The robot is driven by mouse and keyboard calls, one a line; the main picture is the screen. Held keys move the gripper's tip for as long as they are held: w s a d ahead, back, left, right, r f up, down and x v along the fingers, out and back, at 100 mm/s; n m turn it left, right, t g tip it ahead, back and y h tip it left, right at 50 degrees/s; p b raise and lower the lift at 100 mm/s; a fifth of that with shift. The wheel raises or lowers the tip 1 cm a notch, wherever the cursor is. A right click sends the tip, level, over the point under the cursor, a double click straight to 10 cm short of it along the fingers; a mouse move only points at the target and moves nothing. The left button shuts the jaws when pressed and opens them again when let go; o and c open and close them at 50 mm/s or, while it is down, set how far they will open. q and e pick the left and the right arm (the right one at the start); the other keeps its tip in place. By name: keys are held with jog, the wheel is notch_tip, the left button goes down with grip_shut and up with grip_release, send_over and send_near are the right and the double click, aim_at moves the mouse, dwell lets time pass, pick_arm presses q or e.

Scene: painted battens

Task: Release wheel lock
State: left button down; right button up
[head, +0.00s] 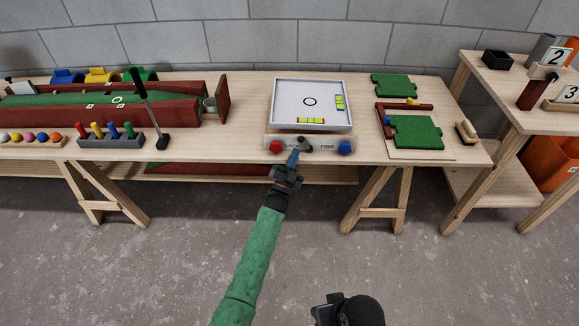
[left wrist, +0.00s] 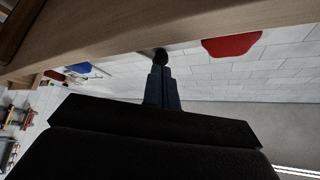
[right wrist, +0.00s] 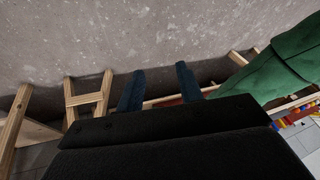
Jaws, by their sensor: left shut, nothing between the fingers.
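A pale panel (head: 318,152) sits at the table's front edge below a white tilt board. It carries a red knob (head: 275,147) on the left, a blue knob (head: 346,147) on the right, and a dark lever (head: 305,145) between, left of the word FREE. My left gripper (head: 294,155) is shut and empty, its tips at or close to the lever; contact is unclear. In the left wrist view the shut fingers (left wrist: 161,82) point at a dark round end (left wrist: 160,57), with the red knob (left wrist: 232,45) to the right. My right gripper (right wrist: 158,82) is open and empty, away from the table.
The white board (head: 312,90) with yellow-green blocks stands behind the panel. Left are a peg block (head: 110,141) and a green lane in red walls (head: 150,108). Right are green plates (head: 416,132). The floor in front is clear.

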aim_at(304, 143)
pick_arm(q)
jog(key=shift+x, duration=1.1)
pick_arm(e)
jog(key=shift+s+d+r, duration=0.2)
jog(key=shift+d+r, duration=0.2)
jog(key=shift+r, duration=0.1)
